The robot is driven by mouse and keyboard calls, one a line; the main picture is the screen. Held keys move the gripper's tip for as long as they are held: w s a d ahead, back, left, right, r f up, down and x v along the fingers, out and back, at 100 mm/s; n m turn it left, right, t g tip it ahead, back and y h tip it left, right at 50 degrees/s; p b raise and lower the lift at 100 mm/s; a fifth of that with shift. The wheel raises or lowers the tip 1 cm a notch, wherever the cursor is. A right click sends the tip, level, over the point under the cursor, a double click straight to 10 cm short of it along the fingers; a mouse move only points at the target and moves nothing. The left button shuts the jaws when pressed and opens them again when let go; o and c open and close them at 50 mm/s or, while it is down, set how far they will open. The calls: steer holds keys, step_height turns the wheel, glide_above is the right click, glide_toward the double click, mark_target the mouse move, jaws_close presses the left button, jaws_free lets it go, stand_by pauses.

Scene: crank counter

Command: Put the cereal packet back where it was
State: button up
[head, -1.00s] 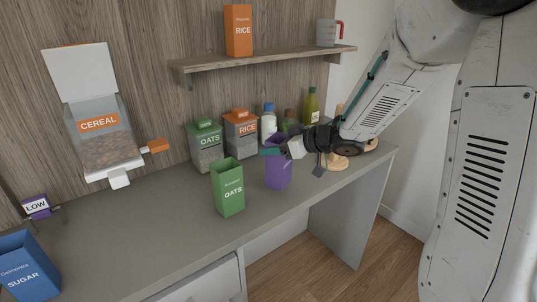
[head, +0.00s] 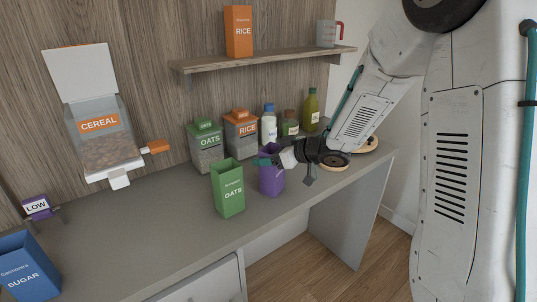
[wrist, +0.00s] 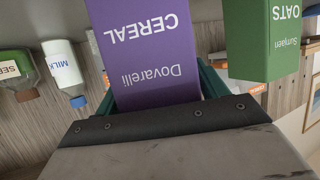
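The purple cereal packet (head: 271,181) is upright at the counter's front, just right of the green oats packet (head: 228,190). My gripper (head: 264,161) reaches in from the right with its teal fingers at the packet's upper part. In the wrist view the cereal packet (wrist: 148,55) appears upside down, its label reading "Dovarelli CEREAL", with the fingers closed along its two sides. Its lower edge is at or close to the counter; I cannot tell whether it touches. The cereal dispenser (head: 98,124) on the wall has its lid up and contents inside.
The green oats packet (wrist: 268,40) is close beside in the wrist view. Oats (head: 206,150) and rice (head: 241,137) canisters and several bottles (head: 269,125) stand behind. A blue sugar packet (head: 27,270) is front left. A shelf (head: 265,60) holds a rice packet (head: 238,32) and measuring cup (head: 326,34). The left counter has free room.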

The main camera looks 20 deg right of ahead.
steer(key=shift+o, duration=0.5)
steer(key=shift+r, duration=0.1)
steer(key=shift+s+d+r, duration=0.1)
steer(key=shift+r, duration=0.1)
steer(key=s+d+r+m+h, duration=0.7)
steer(key=s+d+r+h, duration=0.45)
steer(key=s+d, duration=0.25)
steer(key=s+a+f+g, duration=0.1)
steer(key=s+a+g, duration=0.2)
steer(key=s, duration=0.5)
steer(key=s+a+f+g+y, duration=0.1)
steer(key=s+a+g, duration=0.2)
steer(key=s, duration=0.5)
steer(key=s+a+m+g+y, duration=0.1)
steer(key=s+a+g, duration=0.2)
steer(key=s, duration=0.5)
steer(key=shift+s+a+f, duration=0.15)
steer(key=shift+a+f, duration=0.25)
steer(key=shift+a, duration=0.5)
